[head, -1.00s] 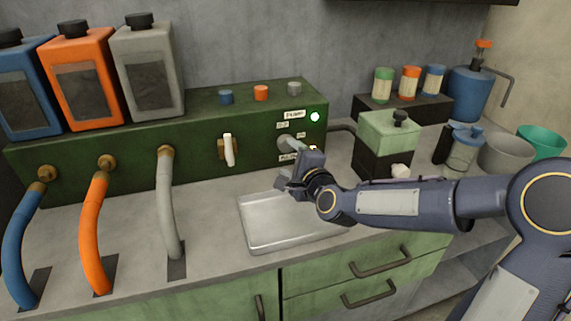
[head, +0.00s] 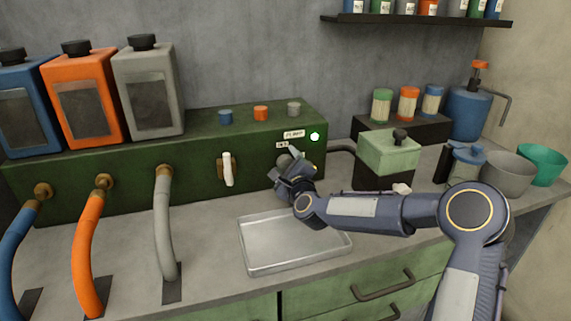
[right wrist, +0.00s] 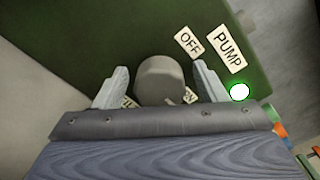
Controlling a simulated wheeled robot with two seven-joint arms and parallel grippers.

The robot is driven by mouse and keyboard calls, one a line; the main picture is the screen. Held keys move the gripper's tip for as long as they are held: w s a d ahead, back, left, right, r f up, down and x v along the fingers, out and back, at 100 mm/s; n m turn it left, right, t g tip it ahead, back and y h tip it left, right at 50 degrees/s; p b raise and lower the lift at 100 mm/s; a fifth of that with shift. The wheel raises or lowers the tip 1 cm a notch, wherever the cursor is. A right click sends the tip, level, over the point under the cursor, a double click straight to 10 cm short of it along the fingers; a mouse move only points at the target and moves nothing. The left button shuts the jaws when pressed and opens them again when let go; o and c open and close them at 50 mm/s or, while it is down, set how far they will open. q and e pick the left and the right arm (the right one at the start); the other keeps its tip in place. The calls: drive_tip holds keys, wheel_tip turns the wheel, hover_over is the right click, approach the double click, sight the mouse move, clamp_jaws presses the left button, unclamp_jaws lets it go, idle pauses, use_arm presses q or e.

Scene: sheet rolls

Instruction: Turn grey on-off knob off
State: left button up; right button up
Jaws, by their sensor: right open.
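The grey on-off knob (right wrist: 161,80) is on the front of the green pump box (head: 130,172). In the right wrist view, its round face sits between the two open fingers of my right gripper (right wrist: 161,88), with small gaps on both sides. An OFF label (right wrist: 189,42) and a PUMP label (right wrist: 225,48) are beside it; another label is partly covered by the gripper. A green light (head: 315,136) is lit near the knob. In the head view my right gripper (head: 288,162) is at the box front and hides most of the knob. My left gripper is not seen.
A metal tray (head: 293,265) lies on the counter below my right arm. A white-handled switch (head: 228,169) is left of the gripper. Blue, orange and grey hoses (head: 166,225) leave the box. A green-topped container (head: 388,155) stands right of the box.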

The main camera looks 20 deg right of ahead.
drive_tip(key=shift+c, duration=0.4)
drive_tip(key=c, duration=0.9)
